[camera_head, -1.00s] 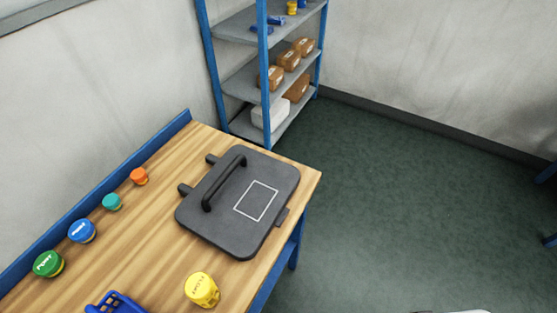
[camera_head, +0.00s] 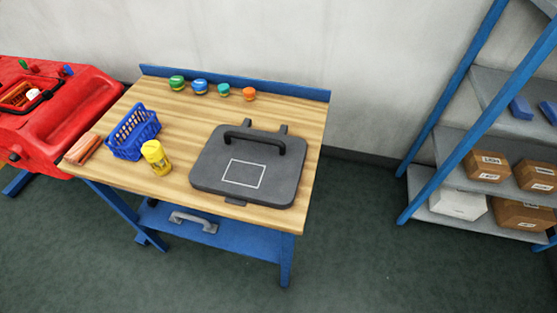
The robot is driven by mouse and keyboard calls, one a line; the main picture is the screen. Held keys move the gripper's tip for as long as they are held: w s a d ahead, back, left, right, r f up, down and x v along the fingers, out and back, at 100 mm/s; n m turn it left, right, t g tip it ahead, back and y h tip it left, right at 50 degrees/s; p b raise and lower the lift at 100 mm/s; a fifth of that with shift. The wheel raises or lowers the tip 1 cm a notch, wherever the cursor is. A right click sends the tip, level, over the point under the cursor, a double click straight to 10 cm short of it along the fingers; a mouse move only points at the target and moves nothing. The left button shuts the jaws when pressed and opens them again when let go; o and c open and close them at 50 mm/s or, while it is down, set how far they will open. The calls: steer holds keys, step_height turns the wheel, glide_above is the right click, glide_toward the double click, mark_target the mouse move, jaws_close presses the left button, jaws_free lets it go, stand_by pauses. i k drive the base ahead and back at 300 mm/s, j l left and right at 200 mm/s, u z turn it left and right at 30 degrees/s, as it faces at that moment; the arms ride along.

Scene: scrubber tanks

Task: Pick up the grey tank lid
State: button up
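The grey tank lid (camera_head: 215,178) lies flat on the right part of a wooden workbench top (camera_head: 175,203). It is dark grey with rounded corners and a white rectangle outline on its face. A black bar handle (camera_head: 253,137) stands up across its far half, and two hinge tabs stick out at the far edge. A small latch tab shows at its near edge. My gripper is not in view.
A blue basket (camera_head: 133,133), a yellow bottle (camera_head: 156,158), an orange-brown block (camera_head: 83,148) and several small coloured caps share the bench. A red machine (camera_head: 60,115) stands left. Blue-framed shelves (camera_head: 450,115) with boxes stand right. The green floor (camera_head: 350,260) in front is clear.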

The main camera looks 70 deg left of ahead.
mark_target(243, 165)
steer(key=l+u, duration=0.15)
steer(key=u, duration=0.25)
steer(key=i+l+u, duration=0.1)
steer(key=u, duration=0.3)
steer(key=l+u, duration=0.35)
steer(key=u, duration=0.4)
steer(key=i+l, duration=0.05)
steer(key=l, duration=0.05)
